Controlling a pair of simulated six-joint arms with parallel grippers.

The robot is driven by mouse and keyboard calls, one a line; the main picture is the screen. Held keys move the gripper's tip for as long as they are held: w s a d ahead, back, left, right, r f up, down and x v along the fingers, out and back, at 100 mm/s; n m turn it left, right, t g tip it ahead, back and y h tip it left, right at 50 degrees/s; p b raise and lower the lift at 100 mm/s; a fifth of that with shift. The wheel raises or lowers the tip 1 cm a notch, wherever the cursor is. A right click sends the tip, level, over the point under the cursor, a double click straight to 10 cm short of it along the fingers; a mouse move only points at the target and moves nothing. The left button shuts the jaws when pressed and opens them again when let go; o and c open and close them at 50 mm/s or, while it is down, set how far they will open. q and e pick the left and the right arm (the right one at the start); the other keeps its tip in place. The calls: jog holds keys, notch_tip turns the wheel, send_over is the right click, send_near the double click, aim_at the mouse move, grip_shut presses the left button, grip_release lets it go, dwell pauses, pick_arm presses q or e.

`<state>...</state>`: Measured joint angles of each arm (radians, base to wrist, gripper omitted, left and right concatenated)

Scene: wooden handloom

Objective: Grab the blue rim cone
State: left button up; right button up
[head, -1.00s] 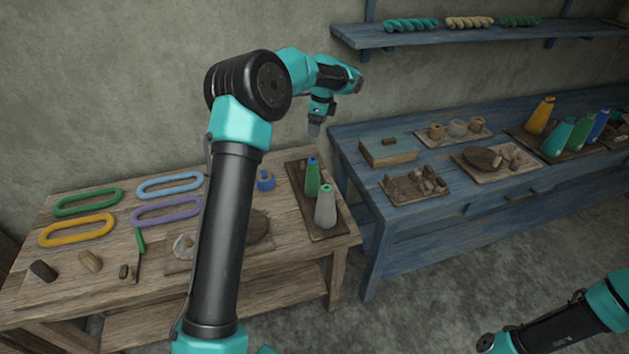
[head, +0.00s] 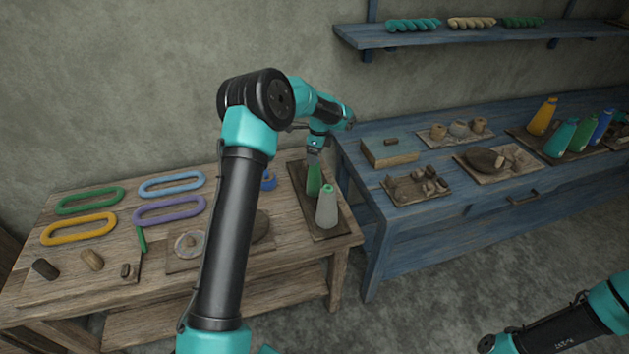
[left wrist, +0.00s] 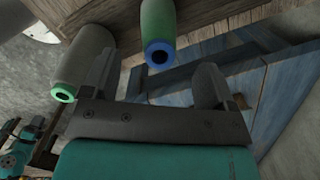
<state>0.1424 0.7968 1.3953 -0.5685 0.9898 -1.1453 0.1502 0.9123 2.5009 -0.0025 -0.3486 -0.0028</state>
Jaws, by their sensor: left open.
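The blue rim cone is a green cone (head: 313,183) standing on a dark tray (head: 299,195) at the right end of the wooden table. In the left wrist view, the green cone (left wrist: 158,20) shows its blue rim between the two fingers. My left gripper (head: 313,155) is open, pointing down at the cone's top, and hides the rim in the head view. It also shows in the left wrist view (left wrist: 156,64), with gaps on both sides of the cone.
A grey cone (head: 327,209) with a green rim stands close beside the green cone; in the left wrist view, this grey cone (left wrist: 85,58) is right by the left-hand finger. A blue table (head: 374,217) stands to the right, across a narrow gap.

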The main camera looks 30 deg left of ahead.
pick_arm(q)
notch_tip(320, 180, down, 5)
jog(key=shift+s+a+f, duration=0.1)
jog(key=shift+a, duration=0.05)
dwell(0.4)
jog(key=shift+c, duration=0.2)
jog(key=c, duration=1.3)
notch_tip(320, 180, up, 10)
dwell(0.3)
dwell(0.5)
